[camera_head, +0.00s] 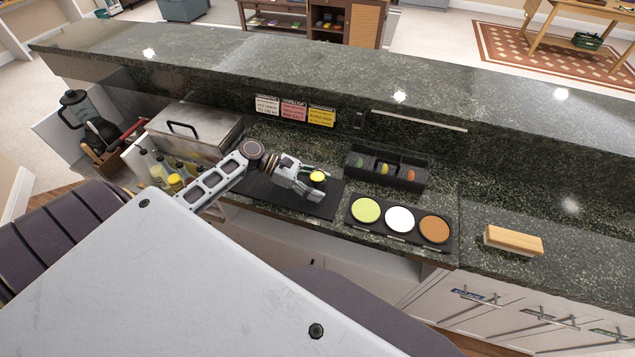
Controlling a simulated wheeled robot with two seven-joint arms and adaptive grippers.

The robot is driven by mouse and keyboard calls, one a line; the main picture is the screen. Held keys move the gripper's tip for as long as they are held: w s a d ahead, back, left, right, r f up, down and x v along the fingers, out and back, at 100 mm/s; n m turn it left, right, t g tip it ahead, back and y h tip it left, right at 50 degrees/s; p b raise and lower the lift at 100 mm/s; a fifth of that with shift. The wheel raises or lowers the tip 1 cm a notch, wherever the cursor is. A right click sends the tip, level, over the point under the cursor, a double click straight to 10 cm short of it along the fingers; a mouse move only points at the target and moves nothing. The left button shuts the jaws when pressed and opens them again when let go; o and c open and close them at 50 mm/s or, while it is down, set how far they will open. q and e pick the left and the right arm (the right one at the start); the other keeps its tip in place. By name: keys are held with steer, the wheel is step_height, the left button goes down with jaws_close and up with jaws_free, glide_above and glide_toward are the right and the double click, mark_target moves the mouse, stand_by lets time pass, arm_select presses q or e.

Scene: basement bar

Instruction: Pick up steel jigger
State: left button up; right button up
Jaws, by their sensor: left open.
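My left gripper (313,182) reaches in from the left over the dark bar mat (262,188) on the counter. Its jaws are open. A small round thing with a yellow top (317,176) shows at its fingertips. I cannot tell whether this is the steel jigger, and no other jigger is clear in view. The gripper hides part of the mat. My right gripper is not in view.
A black garnish caddy (412,176) stands behind right of the gripper. A rimming tray (383,233) with three round dishes is at front right, a wooden block (512,241) farther right. Bottles (160,172) and a steel bin (192,130) stand left. The raised bar ledge (330,75) runs behind.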

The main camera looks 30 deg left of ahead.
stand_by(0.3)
arm_select(q)
steer(key=c, duration=1.1)
steer(key=shift+r, duration=0.15)
steer(key=shift+c, duration=0.2)
steer(key=shift+r, duration=4.9)
